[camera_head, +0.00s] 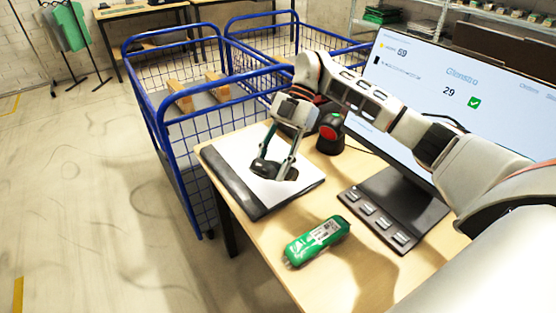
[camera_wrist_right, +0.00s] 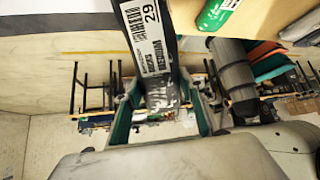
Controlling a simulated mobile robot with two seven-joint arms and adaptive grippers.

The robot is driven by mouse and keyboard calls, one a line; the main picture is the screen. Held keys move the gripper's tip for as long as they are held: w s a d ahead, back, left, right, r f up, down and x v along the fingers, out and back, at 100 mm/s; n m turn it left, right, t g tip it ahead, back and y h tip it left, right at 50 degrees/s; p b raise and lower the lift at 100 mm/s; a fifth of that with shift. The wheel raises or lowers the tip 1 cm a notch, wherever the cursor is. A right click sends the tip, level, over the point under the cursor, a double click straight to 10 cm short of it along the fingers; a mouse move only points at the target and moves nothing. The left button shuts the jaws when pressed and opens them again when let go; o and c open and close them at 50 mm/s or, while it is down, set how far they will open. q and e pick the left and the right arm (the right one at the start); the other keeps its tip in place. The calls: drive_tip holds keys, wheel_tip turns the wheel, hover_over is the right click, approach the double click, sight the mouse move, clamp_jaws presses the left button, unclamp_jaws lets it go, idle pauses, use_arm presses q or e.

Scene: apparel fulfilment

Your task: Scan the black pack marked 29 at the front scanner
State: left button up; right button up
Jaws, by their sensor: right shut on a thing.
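My right gripper (camera_head: 276,170) is shut on the black pack (camera_head: 263,168), held over a flat black-and-white pad at the table's left end. In the right wrist view the pack's white label, marked 29, faces the camera, and the pack (camera_wrist_right: 180,38) sits between the teal fingers (camera_wrist_right: 160,122). The black front scanner (camera_head: 332,136), with a red face, stands on the table just right of the gripper. The monitor (camera_head: 425,80) behind shows 29 beside a green check mark. My left gripper is not in view.
The pad (camera_head: 243,196) lies at the table's left end. A green pack (camera_head: 318,241) lies near the front edge; it also shows in the wrist view (camera_wrist_right: 216,14). A black stand base with several small keys (camera_head: 385,215) is at right. Blue wire carts (camera_head: 190,95) stand beyond the table.

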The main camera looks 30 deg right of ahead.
drive_tip(key=s+a+r+p, duration=0.3)
drive_tip(key=a+r+p, duration=0.3)
drive_tip(key=shift+a, duration=0.4)
drive_tip(key=shift+s, duration=0.1)
